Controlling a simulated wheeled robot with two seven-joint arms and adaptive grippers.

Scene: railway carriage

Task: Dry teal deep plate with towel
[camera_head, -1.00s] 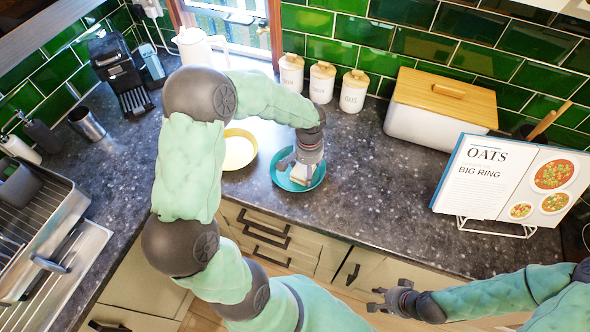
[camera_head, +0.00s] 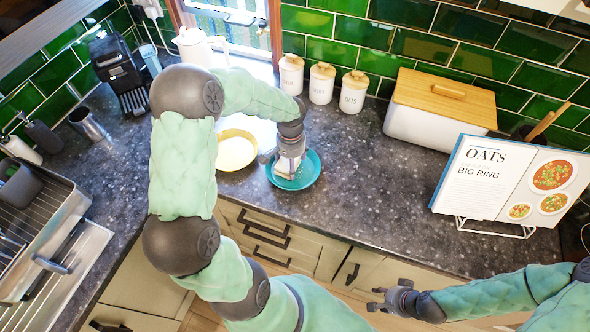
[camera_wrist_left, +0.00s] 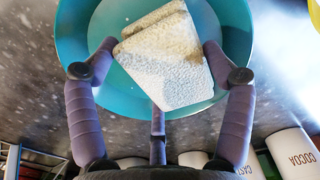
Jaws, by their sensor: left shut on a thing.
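The teal deep plate (camera_head: 306,171) lies on the dark speckled counter in the head view. It also shows in the left wrist view (camera_wrist_left: 232,30). My left gripper (camera_head: 286,162) is over the plate's left part, shut on a folded white towel (camera_wrist_left: 160,58). In the left wrist view the towel is between the fingers, over the plate's inside; whether it touches the plate I cannot tell. My right gripper (camera_head: 379,299) is apart from the plate, low in front of the counter, with its fingers spread and nothing between them.
A yellow-rimmed plate (camera_head: 236,150) lies just left of the teal plate. Several white canisters (camera_head: 322,84) and a bread box (camera_head: 436,115) stand along the wall. A cookbook (camera_head: 505,180) stands at the right, and a dish rack (camera_head: 40,225) at the left. The counter right of the teal plate is clear.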

